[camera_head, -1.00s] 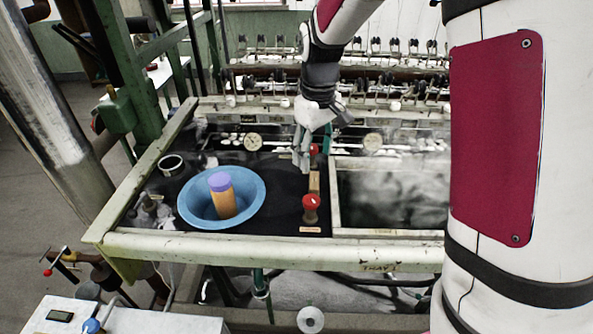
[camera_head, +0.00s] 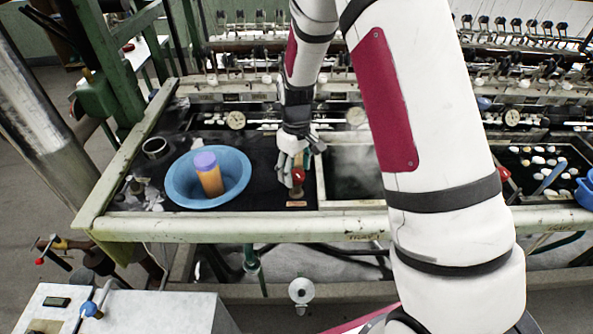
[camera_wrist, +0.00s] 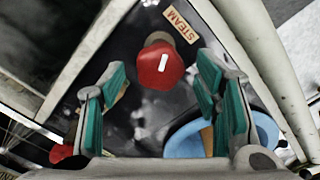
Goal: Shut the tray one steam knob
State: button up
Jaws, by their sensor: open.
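The red steam knob (camera_head: 298,176) stands on a dark panel beside the left edge of the tray (camera_head: 321,182), whose front beam carries a label that seems to read TRAY 1. In the wrist view the red knob (camera_wrist: 162,66) has a white bar mark on its top, and a STEAM label (camera_wrist: 180,24) lies beside it. My gripper (camera_head: 291,168) is just behind and above the knob. In the wrist view my gripper (camera_wrist: 160,95) is open, its green-padded fingers spread, with the knob between and a little beyond them. I cannot tell whether either finger touches it.
A blue basin (camera_head: 176,190) holding an orange cylinder with a purple top (camera_head: 208,175) stands left of the knob. A second red knob (camera_wrist: 61,153) shows low left in the wrist view. A pale beam (camera_head: 250,228) runs along the front.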

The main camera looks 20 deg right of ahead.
jog(key=shift+f, duration=0.5)
jog(key=c, duration=1.1)
jog(key=shift+c, duration=0.2)
jog(key=shift+m, duration=2.9)
